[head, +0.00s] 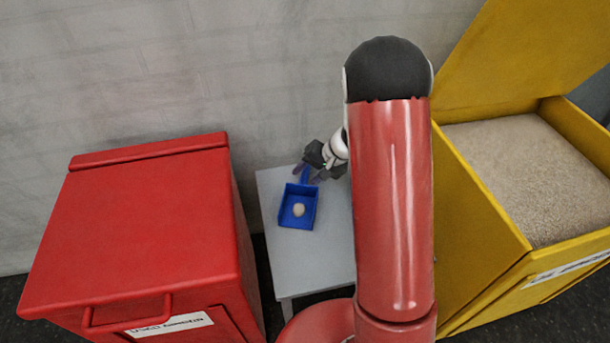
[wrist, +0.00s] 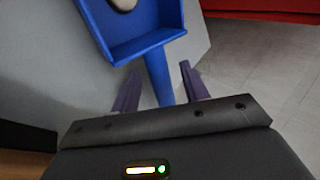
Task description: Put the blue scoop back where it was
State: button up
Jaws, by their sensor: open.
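The blue scoop (head: 299,206) rests on a small grey table (head: 312,255) between the two bins, with a small pale lump (head: 299,210) in its pan. My gripper (head: 307,173) is at the scoop's handle end, at the far side of the table. In the wrist view the scoop (wrist: 150,45) lies ahead, and its handle runs back between the two purple fingers of my gripper (wrist: 158,90). The fingers are open, with a gap on either side of the handle. Part of the handle's end is hidden behind the gripper body.
A closed red bin (head: 140,230) stands left of the table. An open yellow bin (head: 480,220) full of pale grains (head: 525,175) stands at the right, lid raised. A pale brick wall (head: 200,80) is behind. The front of the tabletop is clear.

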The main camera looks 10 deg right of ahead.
jog(key=v, duration=1)
jog(key=s+a+r+n+h, duration=0.2)
jog(key=s+a+r, duration=0.3)
jog(key=s+r, duration=0.5)
jog(key=s+r+n+t+h, duration=0.2)
jog(key=s+r+h, duration=0.2)
jog(key=s, duration=1.1)
jog(key=shift+s+r, duration=0.25)
jog(key=shift+r, duration=0.4)
